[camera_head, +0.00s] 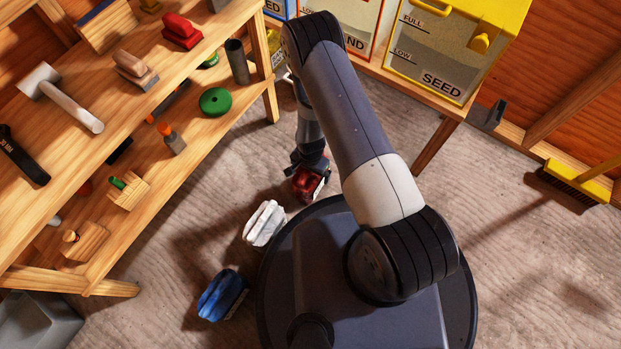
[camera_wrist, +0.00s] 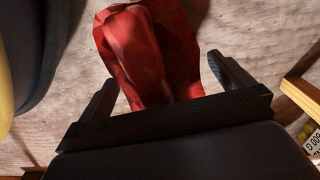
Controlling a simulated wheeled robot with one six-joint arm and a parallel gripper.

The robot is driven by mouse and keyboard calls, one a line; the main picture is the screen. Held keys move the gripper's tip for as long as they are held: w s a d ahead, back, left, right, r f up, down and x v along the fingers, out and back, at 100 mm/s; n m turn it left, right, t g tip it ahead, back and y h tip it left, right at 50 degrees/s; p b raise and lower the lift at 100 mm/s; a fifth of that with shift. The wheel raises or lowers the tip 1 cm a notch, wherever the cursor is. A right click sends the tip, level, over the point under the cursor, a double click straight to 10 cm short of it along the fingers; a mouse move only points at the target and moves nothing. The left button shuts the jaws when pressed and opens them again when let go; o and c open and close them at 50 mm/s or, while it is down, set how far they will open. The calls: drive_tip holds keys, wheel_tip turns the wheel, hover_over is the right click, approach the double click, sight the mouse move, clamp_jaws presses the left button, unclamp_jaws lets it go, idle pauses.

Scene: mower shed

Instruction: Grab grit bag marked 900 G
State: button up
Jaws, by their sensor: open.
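A red bag (camera_head: 308,184) lies on the floor just below my gripper (camera_head: 304,164) in the head view. Its white label is too small to read. In the wrist view the red bag (camera_wrist: 150,50) shows between the two spread fingers of my gripper (camera_wrist: 165,85), which is open. A white bag (camera_head: 264,224) and a blue bag (camera_head: 222,295) lie on the floor to the lower left, their marks unreadable. At the wrist view's right edge, a partly cut-off label (camera_wrist: 312,140) ends in "00 G"; its first digit is unclear. I cannot tell which bag is marked 900 G.
A wooden shelf unit (camera_head: 120,230) with tools stands at left. A bench with bins, including a yellow SEED bin (camera_head: 445,50), stands at the back. A yellow broom (camera_head: 575,185) is at right. The floor (camera_head: 520,270) at right is mostly clear.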

drive_tip(key=shift+c, duration=0.4)
drive_tip(key=shift+r, duration=0.1)
drive_tip(key=c, duration=2)
drive_tip(key=shift+c, duration=0.2)
